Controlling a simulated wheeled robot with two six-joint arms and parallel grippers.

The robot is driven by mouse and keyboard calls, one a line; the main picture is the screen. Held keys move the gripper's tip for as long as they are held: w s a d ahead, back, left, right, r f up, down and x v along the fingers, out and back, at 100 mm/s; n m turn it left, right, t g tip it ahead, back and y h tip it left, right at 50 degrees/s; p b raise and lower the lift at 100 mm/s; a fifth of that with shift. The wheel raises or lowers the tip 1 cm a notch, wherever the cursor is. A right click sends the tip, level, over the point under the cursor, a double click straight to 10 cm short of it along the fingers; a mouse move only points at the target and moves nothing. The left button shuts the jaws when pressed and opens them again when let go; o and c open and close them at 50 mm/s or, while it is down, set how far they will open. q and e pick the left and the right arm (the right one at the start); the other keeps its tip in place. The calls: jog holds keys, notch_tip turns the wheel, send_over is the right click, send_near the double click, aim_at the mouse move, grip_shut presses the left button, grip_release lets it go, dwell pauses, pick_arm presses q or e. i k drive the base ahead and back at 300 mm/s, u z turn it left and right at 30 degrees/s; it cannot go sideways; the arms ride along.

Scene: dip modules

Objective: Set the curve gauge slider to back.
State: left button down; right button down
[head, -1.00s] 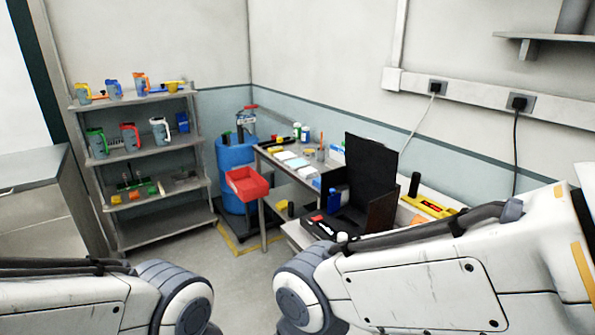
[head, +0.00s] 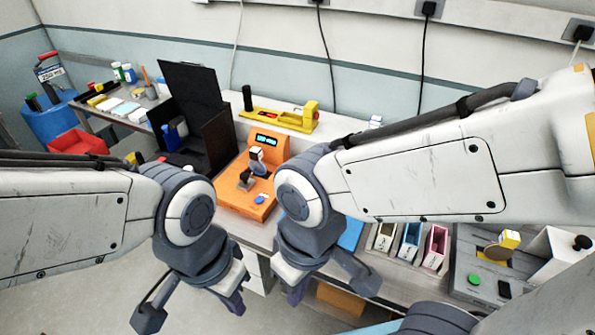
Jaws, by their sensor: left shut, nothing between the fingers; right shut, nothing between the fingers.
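A long yellow fixture (head: 285,119) lies at the back of the bench, with a red part on it, a yellow upright at its right end and a black knob by its left end. I cannot tell for sure which is the curve gauge, and no slider setting can be read. My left gripper (head: 232,302) is shut and empty, low in front of the bench. My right gripper (head: 298,293) is shut and empty, below and right of the console. Neither touches a fixture.
A black panelled stand (head: 190,95) rises left of the console. My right forearm covers part of the bench. Small bins (head: 435,246) and a grey box with a green button (head: 473,279) are at right. A red bin (head: 75,143) is at far left.

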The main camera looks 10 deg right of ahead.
aim_at(245, 183)
jog(key=z, duration=0.45)
jog(key=i, duration=1.15)
jog(key=u, duration=0.35)
